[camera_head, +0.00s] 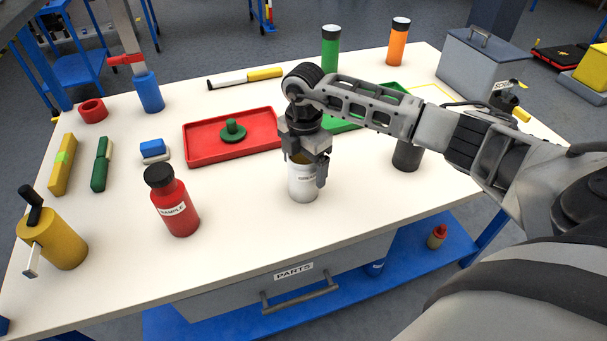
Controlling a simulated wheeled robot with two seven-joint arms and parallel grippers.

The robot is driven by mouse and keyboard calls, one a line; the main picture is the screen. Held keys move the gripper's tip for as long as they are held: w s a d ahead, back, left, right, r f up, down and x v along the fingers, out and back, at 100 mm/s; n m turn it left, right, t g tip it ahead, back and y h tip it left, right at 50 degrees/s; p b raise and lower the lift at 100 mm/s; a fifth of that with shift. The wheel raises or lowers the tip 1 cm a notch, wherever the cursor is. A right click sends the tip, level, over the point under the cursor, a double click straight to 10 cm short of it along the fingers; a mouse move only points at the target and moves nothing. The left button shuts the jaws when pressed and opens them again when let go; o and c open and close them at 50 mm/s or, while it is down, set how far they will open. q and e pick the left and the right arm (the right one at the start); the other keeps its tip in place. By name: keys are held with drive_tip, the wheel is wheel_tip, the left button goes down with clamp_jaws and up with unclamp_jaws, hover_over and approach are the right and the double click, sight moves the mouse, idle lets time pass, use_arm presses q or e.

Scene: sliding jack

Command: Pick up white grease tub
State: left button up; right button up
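The white grease tub (302,187) stands upright on the white table (260,225), near the front middle. It has a dark printed label near its top. My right gripper (307,172) points down over the tub, with its fingers at the tub's upper part and one finger on the right side. The gripper body hides the tub's top. I cannot tell whether the fingers press on the tub or stand apart from it. My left gripper is not in view.
A red bottle (175,206) stands to the left of the tub. A red tray (205,144) with a green knob (232,131) lies behind it. A dark cylinder (407,155) stands to the right. A yellow cylinder (62,243) with a handle stands at front left.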

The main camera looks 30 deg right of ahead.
drive_tip(key=c, duration=1)
drive_tip(key=shift+o, duration=0.2)
drive_tip(key=shift+r, duration=0.15)
